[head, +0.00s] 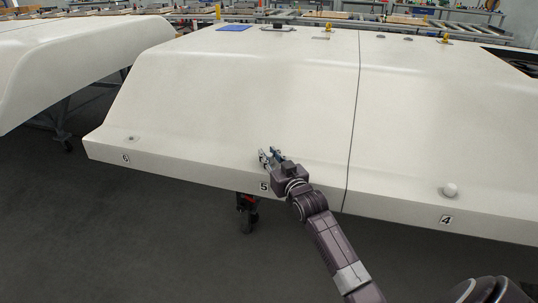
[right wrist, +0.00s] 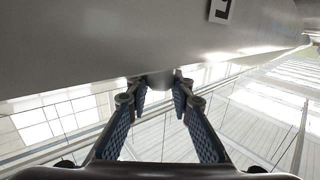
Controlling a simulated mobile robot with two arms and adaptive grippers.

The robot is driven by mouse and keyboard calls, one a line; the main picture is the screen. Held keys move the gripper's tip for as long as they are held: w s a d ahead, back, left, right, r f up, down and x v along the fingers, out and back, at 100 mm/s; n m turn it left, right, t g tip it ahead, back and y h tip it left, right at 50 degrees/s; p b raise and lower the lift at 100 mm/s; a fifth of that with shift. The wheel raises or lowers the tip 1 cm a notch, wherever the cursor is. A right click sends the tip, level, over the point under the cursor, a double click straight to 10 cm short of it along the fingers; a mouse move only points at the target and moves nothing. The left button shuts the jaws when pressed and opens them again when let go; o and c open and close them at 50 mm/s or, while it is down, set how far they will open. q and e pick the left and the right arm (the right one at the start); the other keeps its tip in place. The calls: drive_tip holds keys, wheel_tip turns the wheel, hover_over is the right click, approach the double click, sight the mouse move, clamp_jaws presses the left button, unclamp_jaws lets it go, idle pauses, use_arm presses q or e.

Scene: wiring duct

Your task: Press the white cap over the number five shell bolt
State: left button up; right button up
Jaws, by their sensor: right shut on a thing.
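My right gripper (head: 268,156) is over the sloped lower edge of the large white shell (head: 225,95), just above the number 5 label (head: 264,186). In the right wrist view its two fingers (right wrist: 161,98) close around a small pale piece, the white cap (right wrist: 160,79), right against the shell surface. The fingers hide most of the cap, and the number five bolt is not visible. I cannot tell if the cap sits on the bolt. A label also shows in the right wrist view (right wrist: 222,10). My left gripper is not in view.
A white cap (head: 450,190) sits above the number 4 label (head: 445,219). A small bare bolt (head: 132,137) shows above the number 6 label (head: 126,158). A blue pad (head: 234,28) lies on top of the shell. Another white shell (head: 70,55) stands at left.

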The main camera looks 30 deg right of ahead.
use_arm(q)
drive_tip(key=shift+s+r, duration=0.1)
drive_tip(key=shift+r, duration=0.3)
use_arm(e)
drive_tip(key=shift+f, duration=0.35)
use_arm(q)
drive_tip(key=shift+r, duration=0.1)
use_arm(e)
drive_tip(key=o, duration=0.8)
drive_tip(key=shift+o, duration=0.2)
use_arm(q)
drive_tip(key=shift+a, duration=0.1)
use_arm(e)
drive_tip(key=v, duration=1.2)
